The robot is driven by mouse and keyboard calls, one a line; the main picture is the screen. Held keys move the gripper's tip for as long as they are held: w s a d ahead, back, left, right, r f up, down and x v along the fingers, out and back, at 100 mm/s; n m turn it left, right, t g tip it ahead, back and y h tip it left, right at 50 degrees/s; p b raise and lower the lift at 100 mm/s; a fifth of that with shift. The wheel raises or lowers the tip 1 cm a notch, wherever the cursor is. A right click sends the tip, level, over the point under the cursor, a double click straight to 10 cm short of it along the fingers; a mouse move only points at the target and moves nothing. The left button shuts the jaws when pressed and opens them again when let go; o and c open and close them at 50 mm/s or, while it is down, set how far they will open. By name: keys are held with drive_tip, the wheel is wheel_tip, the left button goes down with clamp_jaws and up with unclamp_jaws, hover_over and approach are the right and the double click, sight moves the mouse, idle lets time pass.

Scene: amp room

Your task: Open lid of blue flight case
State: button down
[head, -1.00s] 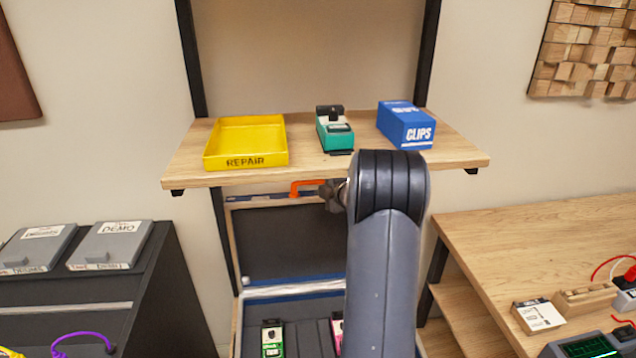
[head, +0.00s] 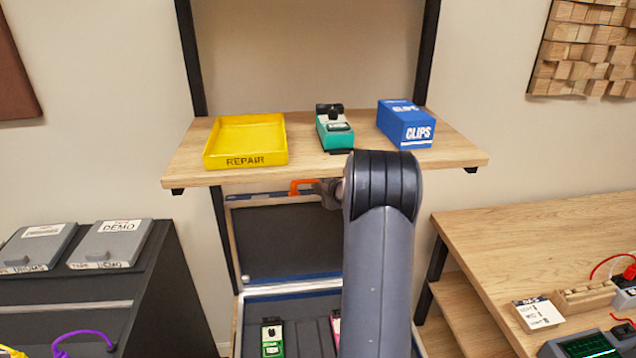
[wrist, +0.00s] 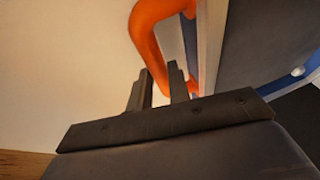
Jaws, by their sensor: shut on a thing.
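The blue flight case (head: 290,290) stands below the wooden shelf, with its lid (head: 285,243) raised to about upright and its dark lining facing me. An orange handle (head: 303,186) sits on the lid's top edge, just under the shelf's front edge. In the wrist view the orange handle (wrist: 150,42) curves down to my gripper (wrist: 160,85). My gripper is shut on the handle; its fingers show at the handle's lower end. In the head view my arm covers the right part of the lid and case.
A green pedal (head: 272,338) and a partly hidden pink one lie in the case. The shelf (head: 300,165) above holds a yellow repair tray (head: 245,140), a teal pedal (head: 334,130) and a blue clips box (head: 406,124). A wooden desk (head: 520,240) stands at right, a dark cabinet (head: 150,290) at left.

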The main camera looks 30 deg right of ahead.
drive_tip(key=shift+s+f, duration=0.1)
idle(0.3)
drive_tip(key=b, duration=0.1)
drive_tip(key=s+b, duration=0.1)
drive_tip(key=shift+a+f+b, duration=0.1)
drive_tip(key=shift+a+b, duration=0.15)
drive_tip(key=shift+b, duration=0.05)
drive_tip(key=s+a+t+b, duration=0.2)
drive_tip(key=s+b, duration=0.4)
drive_tip(key=b, duration=0.3)
drive_tip(key=shift+a+r+n, duration=0.3)
drive_tip(key=shift+a+r, duration=0.05)
drive_tip(key=shift+a, duration=0.15)
drive_tip(key=c, duration=1.3)
unclamp_jaws()
drive_tip(key=shift+s, duration=0.1)
drive_tip(key=s, duration=0.7)
drive_tip(key=s+r, duration=0.1)
drive_tip(key=s, duration=0.2)
drive_tip(key=shift+s+a, duration=0.3)
